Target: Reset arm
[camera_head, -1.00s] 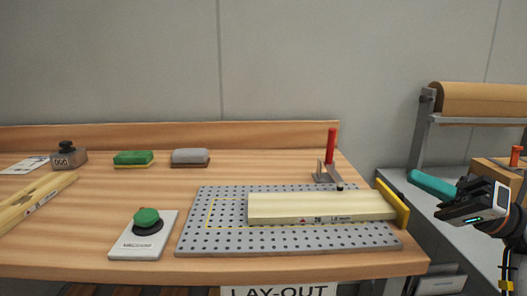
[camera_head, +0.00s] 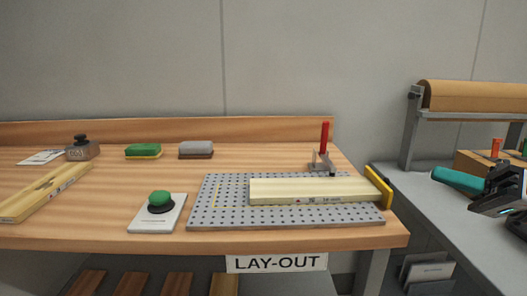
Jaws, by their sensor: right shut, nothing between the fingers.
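My right gripper (camera_head: 492,205) is at the right edge of the head view, partly cut off by the frame. It is shut and holds nothing. It is over the grey side table, to the right of the wooden bench and apart from it. A teal cylindrical object (camera_head: 458,180) shows just left of and behind the gripper; I cannot tell what it rests on. My left gripper does not show.
The wooden bench (camera_head: 100,225) carries a perforated plate (camera_head: 230,215) with a pale board (camera_head: 310,190), a red-handled clamp (camera_head: 324,140) and a green-button vacuum box (camera_head: 150,222). A brown paper roll (camera_head: 475,95) hangs above the grey table (camera_head: 420,200).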

